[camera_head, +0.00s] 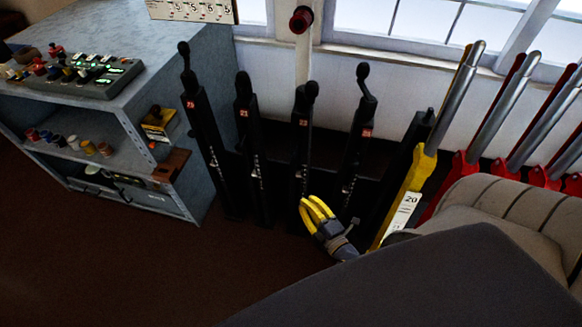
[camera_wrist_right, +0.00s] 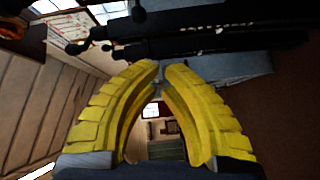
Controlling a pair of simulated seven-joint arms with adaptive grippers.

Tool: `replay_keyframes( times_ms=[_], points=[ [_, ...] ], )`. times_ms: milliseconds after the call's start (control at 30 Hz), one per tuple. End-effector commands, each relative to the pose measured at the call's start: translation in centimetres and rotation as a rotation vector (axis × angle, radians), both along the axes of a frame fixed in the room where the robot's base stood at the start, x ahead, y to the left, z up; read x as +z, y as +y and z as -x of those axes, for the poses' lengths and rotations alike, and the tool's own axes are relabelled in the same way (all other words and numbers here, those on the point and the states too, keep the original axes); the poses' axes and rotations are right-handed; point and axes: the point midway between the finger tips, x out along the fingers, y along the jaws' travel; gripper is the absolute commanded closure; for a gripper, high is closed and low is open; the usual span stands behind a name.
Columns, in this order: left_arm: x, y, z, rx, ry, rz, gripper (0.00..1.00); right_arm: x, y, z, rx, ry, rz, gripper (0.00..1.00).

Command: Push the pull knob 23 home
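Several black posts with black knobs on top stand in a row by the wall in the head view. Two of them, the second post from the left (camera_head: 245,130) and the third (camera_head: 303,140), carry small red labels that look like 23. The labels are too small to be sure. My right gripper (camera_head: 310,202) is in front of the third post's lower part, well below its knob (camera_head: 311,89). In the wrist view its yellow fingertips (camera_wrist_right: 161,66) nearly meet, with nothing between them. Black posts (camera_wrist_right: 215,42) lie across the top there. My left gripper is not in view.
A yellow lever (camera_head: 411,180) and several red levers (camera_head: 465,163) with silver handles stand at the right. A grey cabinet (camera_head: 175,85) with a control box (camera_head: 95,76) is at the left. A grey seat (camera_head: 485,207) is at lower right. The brown floor (camera_head: 180,270) is clear.

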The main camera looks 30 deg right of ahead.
Motion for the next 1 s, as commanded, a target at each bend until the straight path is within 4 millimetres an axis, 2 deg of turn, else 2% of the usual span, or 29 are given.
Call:
replay_keyframes(
  times_ms=[33,100,300,467,1000],
  points=[
    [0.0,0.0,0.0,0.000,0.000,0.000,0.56,1.6,0.1,-0.2,0.010,-0.032,0.055,1.00],
    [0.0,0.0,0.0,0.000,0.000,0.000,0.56,2.5,0.4,-0.4,0.022,-0.055,0.119,1.00],
    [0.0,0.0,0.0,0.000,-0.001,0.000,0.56,2.7,0.6,-0.5,0.032,-0.065,0.203,1.00],
    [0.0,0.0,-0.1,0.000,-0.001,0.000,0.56,2.6,0.6,-1.7,0.032,-0.064,0.213,1.00],
    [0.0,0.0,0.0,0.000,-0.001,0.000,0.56,2.7,0.5,-10.8,0.032,-0.063,0.211,1.00]
  ],
)
